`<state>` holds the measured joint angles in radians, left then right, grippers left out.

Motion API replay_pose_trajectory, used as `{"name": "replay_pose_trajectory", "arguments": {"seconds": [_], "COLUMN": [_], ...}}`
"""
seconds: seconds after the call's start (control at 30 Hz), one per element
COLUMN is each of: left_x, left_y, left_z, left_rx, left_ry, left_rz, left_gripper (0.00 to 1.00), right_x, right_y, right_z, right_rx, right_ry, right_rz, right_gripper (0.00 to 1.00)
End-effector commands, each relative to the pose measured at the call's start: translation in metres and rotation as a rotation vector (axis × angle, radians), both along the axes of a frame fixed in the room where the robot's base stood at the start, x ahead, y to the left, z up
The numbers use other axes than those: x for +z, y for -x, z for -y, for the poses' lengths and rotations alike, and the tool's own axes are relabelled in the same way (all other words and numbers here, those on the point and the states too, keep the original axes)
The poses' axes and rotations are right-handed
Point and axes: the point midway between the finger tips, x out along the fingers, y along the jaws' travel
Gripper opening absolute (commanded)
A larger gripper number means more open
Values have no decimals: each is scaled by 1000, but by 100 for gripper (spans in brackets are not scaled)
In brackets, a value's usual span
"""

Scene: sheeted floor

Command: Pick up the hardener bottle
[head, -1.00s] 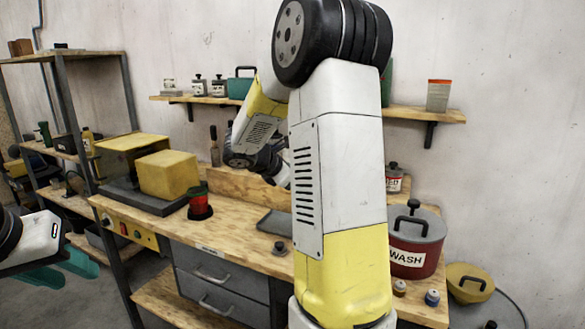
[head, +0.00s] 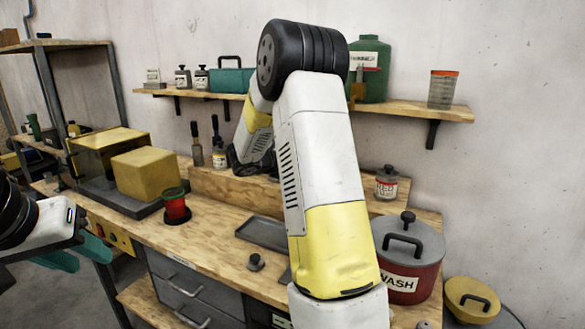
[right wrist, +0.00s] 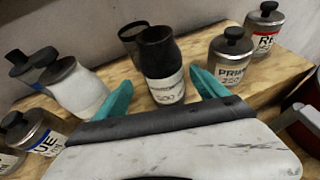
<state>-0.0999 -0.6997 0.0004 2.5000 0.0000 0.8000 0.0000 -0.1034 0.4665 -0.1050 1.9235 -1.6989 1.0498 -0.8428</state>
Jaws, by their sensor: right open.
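In the right wrist view a dark-topped bottle with a pale label (right wrist: 158,56) stands between the teal fingers of my right gripper (right wrist: 162,92). Its label name is too blurred to read, so I cannot be sure it is the hardener bottle. The fingers are open on either side of it; I cannot tell whether they touch it. In the head view my right arm hides the right fingers and this bottle. My left gripper (head: 78,256) is at the lower left of the head view, open and empty, beside the bench.
A bottle marked PRIM (right wrist: 231,58) stands close right of the right fingers, with a red-labelled bottle (right wrist: 264,30) beyond. A white bottle (right wrist: 77,90) is close on the left. The wash pot (head: 408,255) and a grey tray (head: 262,233) are on the bench.

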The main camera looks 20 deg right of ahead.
Motion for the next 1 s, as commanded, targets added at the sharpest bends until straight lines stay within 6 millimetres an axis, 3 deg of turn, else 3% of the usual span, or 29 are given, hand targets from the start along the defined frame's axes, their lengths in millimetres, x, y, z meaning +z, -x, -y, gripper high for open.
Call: {"name": "replay_pose_trajectory", "arguments": {"seconds": [0.6,0.83,1.0], "left_x": [0,0,0], "left_y": [0,0,0], "left_z": [0,0,0], "left_rx": [0,0,0], "left_ry": [0,0,0], "left_rz": [0,0,0], "left_gripper": [36,36,36], "right_x": [-29,-29,-29], "right_y": [-25,-26,-26], "right_z": [61,63,63], "right_rx": [-2,-1,-1], "right_ry": [-1,-1,-1], "right_rz": [0,0,0], "right_gripper": [82,82,49]}}
